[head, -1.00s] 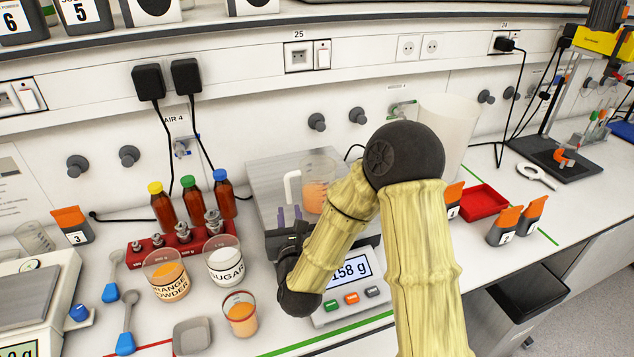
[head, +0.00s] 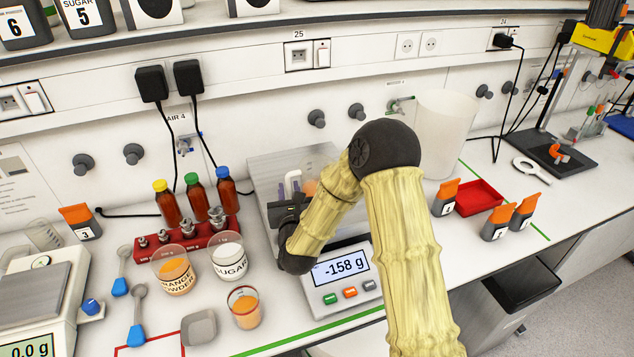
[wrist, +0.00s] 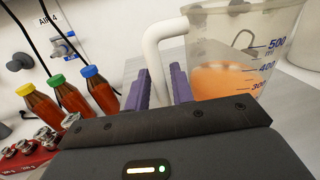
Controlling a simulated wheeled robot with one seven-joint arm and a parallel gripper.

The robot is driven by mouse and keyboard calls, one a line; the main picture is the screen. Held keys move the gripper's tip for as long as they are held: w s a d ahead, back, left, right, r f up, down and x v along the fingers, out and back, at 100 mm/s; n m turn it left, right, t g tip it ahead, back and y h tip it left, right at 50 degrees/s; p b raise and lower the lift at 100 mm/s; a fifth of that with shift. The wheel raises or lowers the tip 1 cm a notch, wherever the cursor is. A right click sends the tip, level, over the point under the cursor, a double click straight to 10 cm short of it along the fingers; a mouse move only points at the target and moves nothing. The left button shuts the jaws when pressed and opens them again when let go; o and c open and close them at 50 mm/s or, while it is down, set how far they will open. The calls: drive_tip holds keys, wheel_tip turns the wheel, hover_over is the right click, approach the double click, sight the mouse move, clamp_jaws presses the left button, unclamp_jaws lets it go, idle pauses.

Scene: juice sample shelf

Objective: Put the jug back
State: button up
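The clear jug (head: 312,187) with orange liquid is over the grey plate of the middle scale, largely hidden behind my arm. Whether its base rests on the plate is hidden. The wrist view shows the jug (wrist: 240,60) upright, with volume marks and a white handle (wrist: 154,62). My gripper (head: 290,184) is low, on the handle side of the jug. Its purple fingers (wrist: 160,92) are apart, one on each side of the handle. A narrow gap seems to remain around the handle, so I see no firm grip.
The scale display (head: 341,268) reads -158 g. Several bottles (head: 195,200), a red weight rack (head: 188,236), the orange powder beaker (head: 173,270) and the sugar beaker (head: 229,257) stand left. A large translucent container (head: 445,130) and a red tray (head: 479,197) are right.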

drive_tip(key=shift+w+a, duration=0.1)
drive_tip(key=shift+w, duration=0.9)
clamp_jaws()
